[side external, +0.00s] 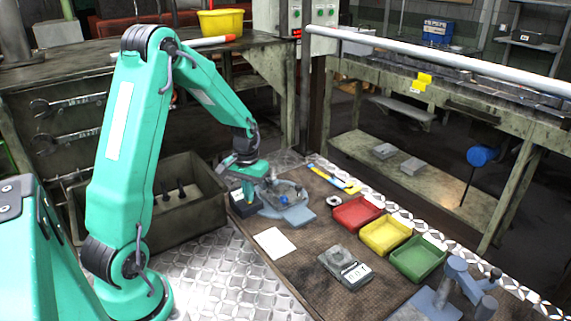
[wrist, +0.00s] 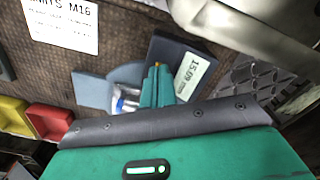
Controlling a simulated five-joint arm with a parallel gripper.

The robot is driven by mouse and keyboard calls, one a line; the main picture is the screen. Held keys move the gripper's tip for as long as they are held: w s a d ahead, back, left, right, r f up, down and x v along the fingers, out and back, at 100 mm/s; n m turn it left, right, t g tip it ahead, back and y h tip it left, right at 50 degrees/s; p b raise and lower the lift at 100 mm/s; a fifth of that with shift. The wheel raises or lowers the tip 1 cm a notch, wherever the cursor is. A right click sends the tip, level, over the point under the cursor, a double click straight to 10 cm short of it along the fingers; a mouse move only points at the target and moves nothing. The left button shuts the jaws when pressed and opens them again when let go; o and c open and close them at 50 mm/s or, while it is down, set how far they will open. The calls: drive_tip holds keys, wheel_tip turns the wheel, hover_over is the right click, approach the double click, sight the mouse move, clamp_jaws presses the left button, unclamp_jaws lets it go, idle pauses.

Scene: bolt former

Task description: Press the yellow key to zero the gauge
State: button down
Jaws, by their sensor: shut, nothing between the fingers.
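The gauge is a dark block (side external: 240,208) at the far left corner of the brown mat. In the wrist view its body (wrist: 168,47) carries a pale display (wrist: 187,77) reading about 15.09 mm. A small yellow spot, apparently the yellow key (wrist: 157,65), shows right at my fingertips and is mostly hidden by them. My gripper (side external: 248,201) is shut and empty, pointing down over the gauge. It also shows in the wrist view (wrist: 157,72). I cannot tell whether the fingertips touch the key.
A grey round-based fixture (side external: 284,202) with a blue knob stands just right of the gauge. A white card (side external: 274,243) lies nearer on the mat. Red (side external: 357,226), yellow (side external: 386,249) and green (side external: 417,273) trays and a second device (side external: 345,268) stand to the right.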

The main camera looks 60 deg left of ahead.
idle(0.4)
wheel_tip(320, 180, up, 9)
idle(1.4)
drive_tip(key=shift+s+d, duration=0.1)
drive_tip(key=shift+s, duration=0.05)
drive_tip(key=s+d, duration=0.3)
drive_tip(key=s, duration=0.2)
drive_tip(key=shift+s, duration=0.4)
idle(0.5)
drive_tip(key=shift+d, duration=0.15)
drive_tip(key=s+d+r+m+t, duration=0.2)
drive_tip(key=d+r, duration=0.3)
drive_tip(key=d, duration=0.3)
drive_tip(key=s+d+r+m+t, duration=0.3)
drive_tip(key=s+d+r, duration=0.1)
drive_tip(key=d, duration=0.3)
drive_tip(key=shift+s+d+r+m, duration=0.3)
drive_tip(key=shift+d+r, duration=0.05)
drive_tip(key=shift+r, duration=0.55)
drive_tip(key=c, duration=2.2)
unclamp_jaws()
drive_tip(key=shift+s+d+r+t, duration=0.1)
drive_tip(key=shift+s+d+t, duration=0.2)
drive_tip(key=shift+s+d, duration=0.15)
